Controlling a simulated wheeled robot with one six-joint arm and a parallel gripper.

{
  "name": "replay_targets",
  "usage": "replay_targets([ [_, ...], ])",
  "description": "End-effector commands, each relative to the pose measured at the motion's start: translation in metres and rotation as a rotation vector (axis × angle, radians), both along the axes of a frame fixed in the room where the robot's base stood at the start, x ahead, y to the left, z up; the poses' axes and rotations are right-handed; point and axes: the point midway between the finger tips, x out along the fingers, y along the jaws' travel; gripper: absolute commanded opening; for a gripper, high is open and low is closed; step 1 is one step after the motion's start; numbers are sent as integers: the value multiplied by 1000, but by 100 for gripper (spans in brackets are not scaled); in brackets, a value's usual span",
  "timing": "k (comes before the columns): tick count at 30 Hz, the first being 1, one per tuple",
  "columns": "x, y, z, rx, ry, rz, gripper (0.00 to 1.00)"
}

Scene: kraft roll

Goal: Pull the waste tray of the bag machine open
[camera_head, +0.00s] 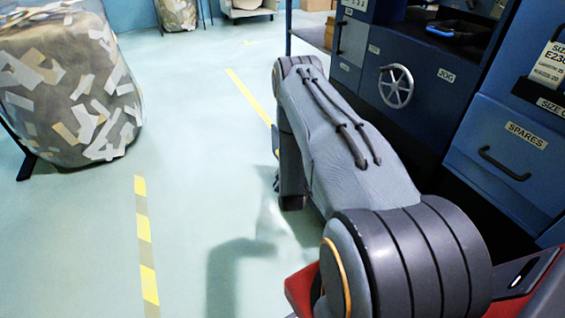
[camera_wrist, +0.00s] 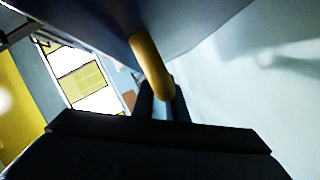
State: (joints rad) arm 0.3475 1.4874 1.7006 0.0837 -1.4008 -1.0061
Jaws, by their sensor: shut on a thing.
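In the wrist view, my gripper (camera_wrist: 160,102) has its dark fingers shut around a yellow bar handle (camera_wrist: 150,58). The handle is joined to a dark blue-grey panel (camera_wrist: 105,18) at the top, which appears to be the waste tray's front. How far the tray stands out cannot be told. In the head view, the blue bag machine (camera_head: 425,92) stands at the upper right, with a handwheel (camera_head: 396,86) beside a JOG label. My arm crosses the middle and hides the machine's lower part, the tray and my gripper.
A blue cabinet (camera_head: 515,150) with a SPARES drawer and dark handle stands at the right. A large bin of paper scraps (camera_head: 70,85) stands at the upper left. Pale floor (camera_head: 75,240) with a yellow dashed line (camera_head: 147,235) lies open on the left.

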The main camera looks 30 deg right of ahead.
Motion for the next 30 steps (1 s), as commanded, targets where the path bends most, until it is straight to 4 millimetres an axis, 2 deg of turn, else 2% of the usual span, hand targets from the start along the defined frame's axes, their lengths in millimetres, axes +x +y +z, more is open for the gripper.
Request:
replay_targets([
  [3, -2, 1, -2, 2, 6, -2, 0],
  [4, -2, 1, -2, 2, 5, -1, 16],
  [7, -2, 1, -2, 2, 5, 0, 31],
  [17, -2, 3, 0, 1, 2, 2, 31],
  [20, -11, 7, 2, 1, 3, 2, 31],
  [30, -59, 28, 13, 2, 6, 2, 31],
])
